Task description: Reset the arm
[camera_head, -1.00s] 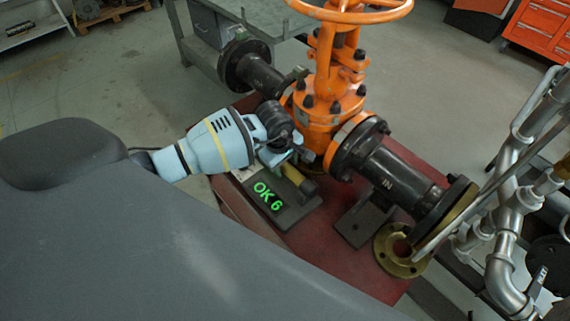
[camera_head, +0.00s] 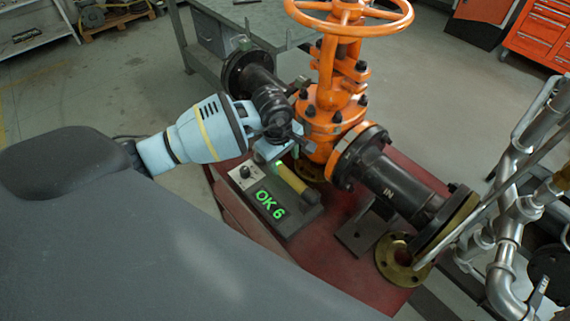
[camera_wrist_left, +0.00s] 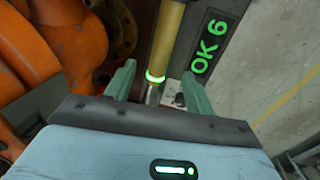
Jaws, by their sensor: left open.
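My left gripper (camera_head: 282,149) is over the red table, close to the orange gate valve (camera_head: 325,115). In the left wrist view its two green-grey fingers (camera_wrist_left: 157,84) are spread apart with nothing held between them. A yellow cylindrical tool (camera_wrist_left: 168,42) with a glowing green ring lies beyond the fingertips. In the head view the yellow tool (camera_head: 292,180) rests on a dark box (camera_head: 283,213) showing "OK 6" in green. My right gripper does not show.
The valve's orange handwheel (camera_head: 350,18) rises above it. Black flanged pipes (camera_head: 400,185) extend to both sides. A brass flange (camera_head: 400,262) lies on the red table (camera_head: 340,260). Grey metal piping (camera_head: 510,225) stands at the right. Open floor shows behind and at left.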

